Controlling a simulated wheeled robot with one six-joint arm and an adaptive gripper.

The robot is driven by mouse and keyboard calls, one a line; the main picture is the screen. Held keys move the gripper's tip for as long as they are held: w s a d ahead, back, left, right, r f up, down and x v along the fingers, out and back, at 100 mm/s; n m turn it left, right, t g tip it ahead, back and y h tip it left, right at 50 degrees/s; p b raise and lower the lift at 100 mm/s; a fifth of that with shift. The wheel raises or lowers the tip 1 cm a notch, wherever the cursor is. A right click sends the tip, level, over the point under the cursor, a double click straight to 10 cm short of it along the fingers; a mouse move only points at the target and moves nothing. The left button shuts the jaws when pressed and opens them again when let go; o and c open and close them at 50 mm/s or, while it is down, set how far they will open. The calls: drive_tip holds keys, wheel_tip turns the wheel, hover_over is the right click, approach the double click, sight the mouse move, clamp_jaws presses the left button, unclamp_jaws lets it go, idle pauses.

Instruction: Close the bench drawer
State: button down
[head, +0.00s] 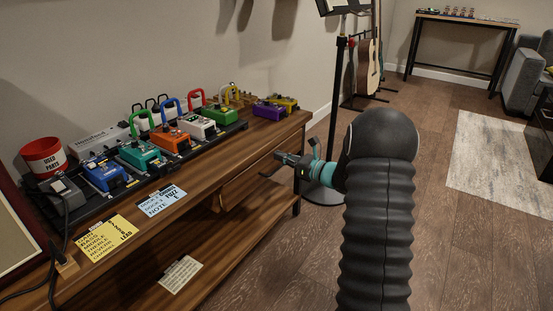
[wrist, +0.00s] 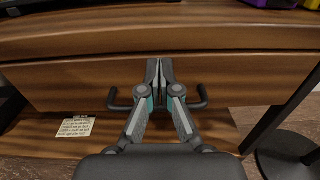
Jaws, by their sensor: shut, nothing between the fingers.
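The bench drawer (wrist: 85,78) shows in the wrist view as a wide brown wooden front below the bench top's edge. Its dark bar handle (wrist: 199,101) shows on both sides of my fingers. My gripper (wrist: 158,68) is shut and empty, with its fingertips at the middle of the drawer front, over the handle. I cannot tell whether they touch the wood. In the head view my gripper (head: 281,158) is at the right part of the bench's front, and my arm stands right of it. How far the drawer stands out is hard to tell.
The wooden bench (head: 200,165) carries a row of coloured pedals, a red cup (head: 44,157), a yellow note (head: 107,238) and a blue note (head: 161,200). A paper (head: 180,274) lies on the lower shelf. A black stand (head: 335,110) is just beyond my gripper.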

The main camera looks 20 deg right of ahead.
drive_tip(key=v, duration=1.4)
drive_tip(key=shift+p, duration=0.45)
drive_tip(key=shift+d, duration=0.1)
drive_tip(key=s+a+f+n+g, duration=0.7)
drive_tip(key=s+a+n+g, duration=0.15)
drive_tip(key=s, duration=0.25)
drive_tip(key=s+a+r+n+g+h+p, duration=0.35)
drive_tip(key=s+r+n+g+h, duration=0.2)
drive_tip(key=s+n, duration=0.5)
drive_tip(key=s+a+r+n+t+h+p, duration=0.2)
drive_tip(key=s+a+r+n, duration=0.2)
drive_tip(key=r, duration=0.5)
drive_tip(key=s+a+r+n+t+h+p, duration=0.3)
drive_tip(key=s+a+r+n, duration=0.1)
drive_tip(key=s+r, duration=0.3)
wheel_tip(320, 180, up, 2)
drive_tip(key=shift+s+r+n, duration=0.1)
drive_tip(key=shift+s+n, duration=0.05)
drive_tip(key=shift+n, duration=0.55)
